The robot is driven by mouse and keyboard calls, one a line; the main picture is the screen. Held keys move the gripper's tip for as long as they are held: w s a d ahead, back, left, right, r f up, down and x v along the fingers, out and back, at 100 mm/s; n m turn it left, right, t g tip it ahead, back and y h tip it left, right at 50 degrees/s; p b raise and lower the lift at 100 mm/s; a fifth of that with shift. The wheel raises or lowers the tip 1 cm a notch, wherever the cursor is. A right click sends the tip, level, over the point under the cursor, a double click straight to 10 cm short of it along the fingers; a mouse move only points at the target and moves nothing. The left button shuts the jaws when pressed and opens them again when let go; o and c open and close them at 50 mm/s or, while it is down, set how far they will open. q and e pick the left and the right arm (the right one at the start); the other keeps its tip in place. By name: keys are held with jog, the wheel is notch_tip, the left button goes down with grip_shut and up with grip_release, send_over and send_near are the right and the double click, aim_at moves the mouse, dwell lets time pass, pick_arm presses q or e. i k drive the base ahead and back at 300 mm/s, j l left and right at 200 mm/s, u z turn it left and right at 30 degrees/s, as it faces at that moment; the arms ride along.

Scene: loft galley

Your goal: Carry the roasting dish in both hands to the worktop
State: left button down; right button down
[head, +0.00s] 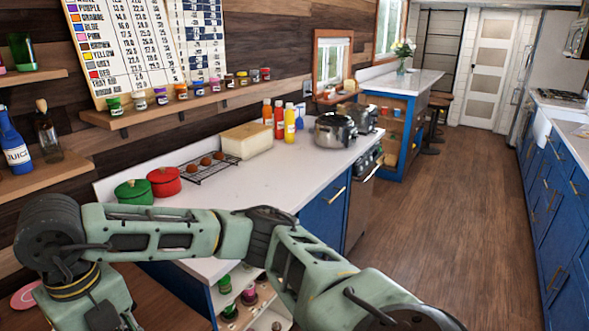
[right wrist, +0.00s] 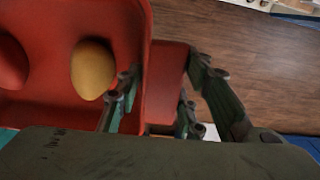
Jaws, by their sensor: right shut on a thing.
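The red roasting dish (right wrist: 48,114) fills the left of the right wrist view, and part of it lies outside that view. A yellow, lemon-like thing (right wrist: 92,70) and a round red thing (right wrist: 9,62) lie in it. My right gripper (right wrist: 163,92) is shut on the dish at its red end handle, with fingers on both sides. The white worktop (head: 265,176) runs along the left wall in the head view. One of my arms crosses in front of it. My left gripper is not in view, and the dish does not show in the head view.
On the worktop are a green pot (head: 134,192), a red pot (head: 164,181), a cooling rack (head: 203,172), a cream box (head: 247,140), several bottles (head: 279,119) and a metal pot (head: 335,131). The worktop's middle is clear. Wooden floor (head: 440,200) lies open to the right.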

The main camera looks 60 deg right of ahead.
aim_at(288, 175)
jog(key=i+l+z, duration=0.1)
jog(key=l, duration=0.5)
jog(key=i+l, duration=0.2)
jog(key=l, duration=0.35)
jog(key=i+l+z, duration=0.15)
jog(key=l, duration=0.45)
jog(key=i+l, duration=0.15)
jog(key=l, duration=0.45)
jog(key=i+l+z, duration=0.15)
jog(key=l, duration=0.4)
jog(key=i+l, duration=0.25)
jog(key=l, duration=0.3)
jog(key=i+l+z, duration=0.15)
jog(key=l, duration=0.4)
jog(key=i+l, duration=0.3)
jog(key=l, duration=0.2)
jog(key=z, duration=0.05)
